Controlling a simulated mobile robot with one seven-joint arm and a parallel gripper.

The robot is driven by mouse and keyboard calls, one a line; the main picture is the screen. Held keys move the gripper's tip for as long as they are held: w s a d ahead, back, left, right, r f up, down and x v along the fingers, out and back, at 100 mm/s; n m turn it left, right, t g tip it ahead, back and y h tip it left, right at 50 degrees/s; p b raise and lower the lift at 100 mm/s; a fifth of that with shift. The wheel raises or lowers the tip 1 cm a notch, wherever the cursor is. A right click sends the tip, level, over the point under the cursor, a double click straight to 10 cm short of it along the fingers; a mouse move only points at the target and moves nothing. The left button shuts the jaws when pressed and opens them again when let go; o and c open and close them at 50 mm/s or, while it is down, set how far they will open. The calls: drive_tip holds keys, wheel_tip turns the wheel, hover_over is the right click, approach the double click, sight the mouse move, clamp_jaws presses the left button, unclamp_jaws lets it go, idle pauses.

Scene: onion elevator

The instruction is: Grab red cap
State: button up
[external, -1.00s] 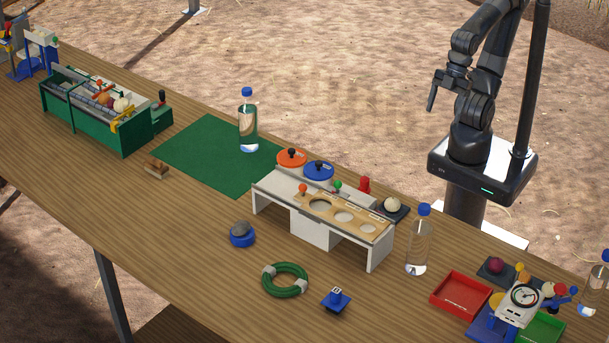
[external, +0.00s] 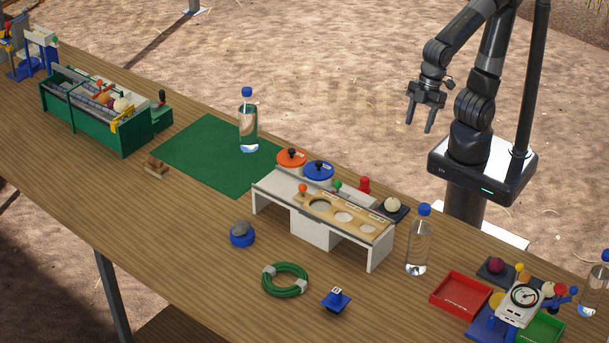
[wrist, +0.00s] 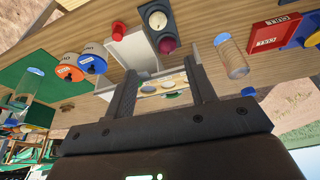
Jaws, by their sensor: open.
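An orange-red round cap with a black knob (external: 291,157) sits at the back left of the white stand (external: 310,232), beside a blue cap (external: 319,170). In the wrist view the orange-red cap (wrist: 69,69) is at the left, next to the blue cap (wrist: 93,59). A small bright red piece (external: 364,184) stands at the stand's back right; it also shows in the wrist view (wrist: 118,31). I cannot tell which the task means. My gripper (external: 419,126) is open and empty, high beyond the table's far edge, apart from all of these.
A clear bottle (external: 419,245) stands right of the stand, and another (external: 248,122) stands on the green mat (external: 205,155). A pale onion (external: 392,204) sits near the stand's right back. A red tray (external: 460,292) and a dial scale (external: 520,302) are farther right.

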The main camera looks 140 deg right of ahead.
drive_tip(key=w+d+f+m+g, duration=0.1)
drive_tip(key=w+d+f+g, duration=0.1)
drive_tip(key=w+d+f, duration=0.45)
drive_tip(key=g, duration=0.2)
approach(364, 179)
drive_tip(key=shift+d+f+m, duration=0.25)
drive_tip(key=shift+d+m, duration=0.25)
drive_tip(key=shift+d, duration=0.05)
wheel_tip(364, 179, down, 5)
drive_tip(key=shift+f, duration=0.15)
drive_tip(key=f, duration=0.4)
drive_tip(key=shift+s+a, duration=0.2)
drive_tip(key=shift+a, duration=0.15)
drive_tip(key=shift+f, duration=0.65)
drive_tip(key=shift+c, duration=0.2)
drive_tip(key=c, duration=1)
